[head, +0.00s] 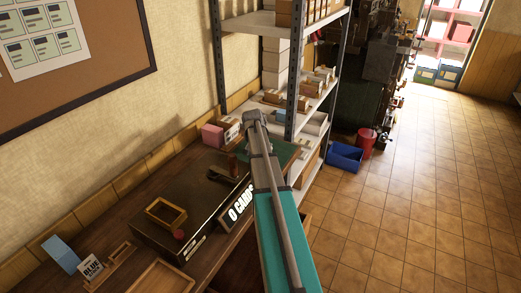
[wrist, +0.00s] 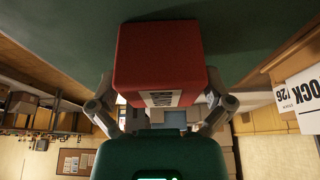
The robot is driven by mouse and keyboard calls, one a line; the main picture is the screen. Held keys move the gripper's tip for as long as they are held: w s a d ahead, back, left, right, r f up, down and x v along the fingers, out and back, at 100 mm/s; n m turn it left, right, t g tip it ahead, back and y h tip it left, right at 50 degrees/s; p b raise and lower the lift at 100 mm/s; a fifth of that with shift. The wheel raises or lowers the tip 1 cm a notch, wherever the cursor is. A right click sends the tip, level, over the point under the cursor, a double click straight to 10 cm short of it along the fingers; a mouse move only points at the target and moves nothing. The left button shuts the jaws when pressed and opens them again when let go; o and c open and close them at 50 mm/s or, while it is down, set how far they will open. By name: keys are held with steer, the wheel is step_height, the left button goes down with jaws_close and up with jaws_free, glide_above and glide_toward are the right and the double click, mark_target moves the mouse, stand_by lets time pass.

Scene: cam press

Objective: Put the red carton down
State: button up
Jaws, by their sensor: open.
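The red carton (wrist: 165,60) fills the upper middle of the wrist view, with a white printed label on its face. That view is upside down, and the carton appears to rest on a dark green surface (wrist: 60,45), with a shadow at its base. My gripper (wrist: 160,98) is open, with one finger on each side of the carton. Whether either finger touches it is hard to tell. In the head view my gripper (head: 254,119) is over the green mat (head: 286,152) at the far end of the bench. I cannot make out the red carton there; my arm probably hides it.
A pink box (head: 212,135) and a white labelled box stand by the wall left of my gripper. Shelving (head: 290,80) rises just behind. A dark case (head: 165,215) with a wooden frame on it lies nearer. A blue bin (head: 345,157) and red bin are on the floor.

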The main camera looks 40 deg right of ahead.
steer(key=c, duration=1.1)
steer(key=shift+r, duration=0.2)
step_height(320, 180, up, 2)
steer(key=p, duration=0.2)
steer(key=shift+p, duration=0.3)
steer(key=s+a+r+p, duration=0.7)
steer(key=s+r+p, duration=0.3)
steer(key=s, duration=0.2)
steer(key=shift+r, duration=0.3)
